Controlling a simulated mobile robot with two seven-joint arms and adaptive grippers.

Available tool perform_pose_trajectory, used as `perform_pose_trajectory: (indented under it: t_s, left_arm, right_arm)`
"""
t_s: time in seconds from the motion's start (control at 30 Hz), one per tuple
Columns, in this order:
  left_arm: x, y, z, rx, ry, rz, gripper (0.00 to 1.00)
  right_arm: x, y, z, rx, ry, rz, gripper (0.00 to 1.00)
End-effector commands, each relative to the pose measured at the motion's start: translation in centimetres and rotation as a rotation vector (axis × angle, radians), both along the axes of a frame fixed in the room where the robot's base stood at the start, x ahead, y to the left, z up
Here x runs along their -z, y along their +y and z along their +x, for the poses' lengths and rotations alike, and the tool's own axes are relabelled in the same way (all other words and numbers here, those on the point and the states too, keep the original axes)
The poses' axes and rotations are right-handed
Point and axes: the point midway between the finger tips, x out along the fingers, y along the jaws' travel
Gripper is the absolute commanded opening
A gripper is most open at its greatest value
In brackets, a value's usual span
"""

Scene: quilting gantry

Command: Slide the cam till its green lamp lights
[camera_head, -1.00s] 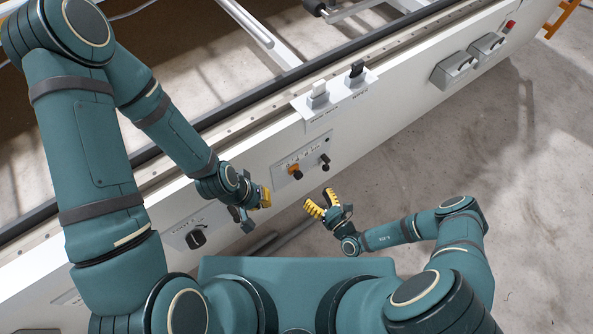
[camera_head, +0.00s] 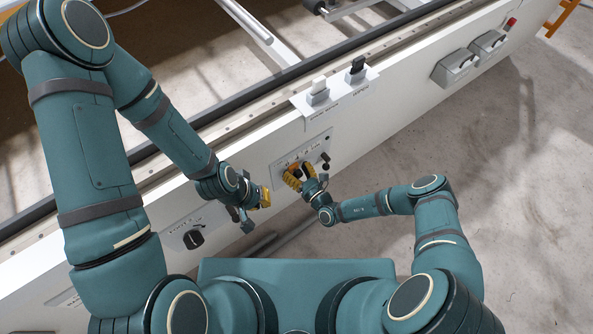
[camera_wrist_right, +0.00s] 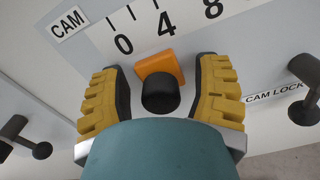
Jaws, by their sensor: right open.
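The cam is an orange slider (camera_wrist_right: 157,64) with a black round knob (camera_wrist_right: 161,94), below the 0 and 4 of a printed scale in the right wrist view. My right gripper (camera_wrist_right: 162,98) is open, with one yellow finger on each side of the black knob. Visible gaps remain between fingers and knob. In the head view my right gripper (camera_head: 300,176) is at the cam panel (camera_head: 286,160) and partly covers the cam. A small dark dot (camera_head: 327,138) at the panel's upper right may be the lamp; no green light shows. My left gripper (camera_head: 262,197) hangs left of the panel; its opening is unclear.
A black cam lock handle (camera_wrist_right: 306,76) is close right of the right gripper, beside its label. Another black handle (camera_wrist_right: 16,132) is at the left. Two switches (camera_head: 318,92) (camera_head: 356,70) stand on a ledge above the panel. A black rotary knob (camera_head: 194,239) is lower left.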

Motion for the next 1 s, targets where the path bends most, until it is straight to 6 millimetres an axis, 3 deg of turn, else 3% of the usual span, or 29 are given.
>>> perform_pose_trajectory:
  t_s: [0.07, 0.23, 0.27, 0.37, 0.93, 0.97, 1.0]
  left_arm:
    - [0.0, 0.0, 0.0, 0.000, 0.000, 0.000, 0.00]
    - [0.0, 0.0, 0.0, 0.000, 0.000, 0.000, 0.00]
    - [0.0, 0.0, 0.0, 0.000, 0.000, 0.000, 0.00]
    - [0.0, 0.0, 0.0, 0.000, 0.000, 0.000, 0.00]
    - [0.1, 0.0, 0.0, 0.000, -0.001, 0.000, 0.00]
    - [0.1, 0.0, 0.0, 0.000, -0.001, 0.000, 0.00]
    - [0.1, 0.0, 0.0, 0.000, -0.001, 0.000, 0.00]
  right_arm:
    - [0.0, 0.0, 0.0, 0.000, 0.000, 0.000, 0.63]
    - [0.0, 0.0, 0.0, 0.000, 0.000, 0.000, 0.09]
    - [0.0, 0.0, 0.0, 0.000, 0.000, 0.000, 0.02]
    - [0.0, 0.0, 0.0, 0.000, 0.001, 0.001, 0.00]
    - [-0.1, -0.9, 0.9, 0.002, -0.002, 0.002, 0.00]
    - [-0.1, -0.9, 0.9, 0.002, -0.002, 0.002, 0.48]
    - [-0.1, -0.9, 0.9, 0.001, -0.002, 0.003, 0.62]
